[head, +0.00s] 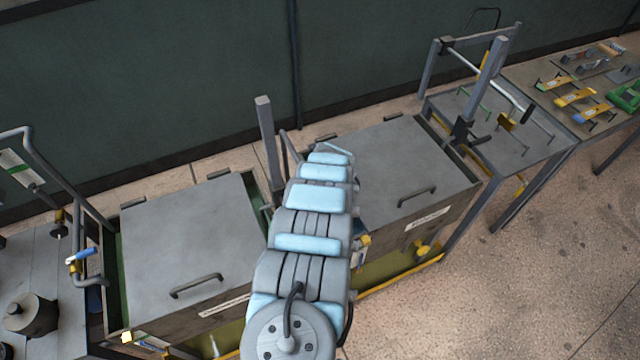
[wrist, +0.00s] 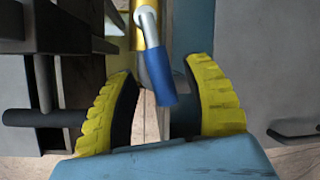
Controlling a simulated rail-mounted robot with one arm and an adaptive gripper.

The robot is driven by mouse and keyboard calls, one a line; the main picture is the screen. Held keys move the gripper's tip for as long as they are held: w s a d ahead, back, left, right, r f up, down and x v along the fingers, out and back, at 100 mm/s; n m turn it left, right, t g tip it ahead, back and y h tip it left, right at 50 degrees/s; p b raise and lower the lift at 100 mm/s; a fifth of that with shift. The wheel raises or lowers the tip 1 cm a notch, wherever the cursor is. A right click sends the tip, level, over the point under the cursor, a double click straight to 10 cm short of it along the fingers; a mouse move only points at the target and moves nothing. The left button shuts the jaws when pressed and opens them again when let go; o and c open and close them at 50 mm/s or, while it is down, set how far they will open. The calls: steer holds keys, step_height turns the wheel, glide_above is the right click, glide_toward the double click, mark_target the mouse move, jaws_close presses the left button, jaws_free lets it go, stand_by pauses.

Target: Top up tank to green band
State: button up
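In the wrist view my gripper (wrist: 163,70) is open, with its yellow ridged fingers apart. A blue-sleeved lever (wrist: 165,82) on a silver stem lies between them, and I see clear space on both sides of it. In the head view my arm hides or crops out the gripper. Two grey-lidded tanks stand there, a left tank (head: 185,240) and a right tank (head: 405,165). A bent pipe with a blue-handled valve (head: 82,257) stands at the left tank's left side. Yellow-green panels show low on the tank fronts, partly hidden. I cannot make out a green band or a level.
A grey post (head: 268,140) rises between the tanks, beside my arm. A metal rack (head: 505,125) stands right of the tanks, then a table (head: 560,75) with yellow and green tools. A dark pot (head: 32,314) sits at far left. The floor at lower right is clear.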

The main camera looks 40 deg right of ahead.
steer(key=shift+s+r, duration=0.15)
steer(key=shift+r, duration=0.55)
steer(key=shift+s+a+r, duration=0.25)
steer(key=shift+r, duration=0.15)
steer(key=shift+v, duration=2.55)
stand_by(4.3)
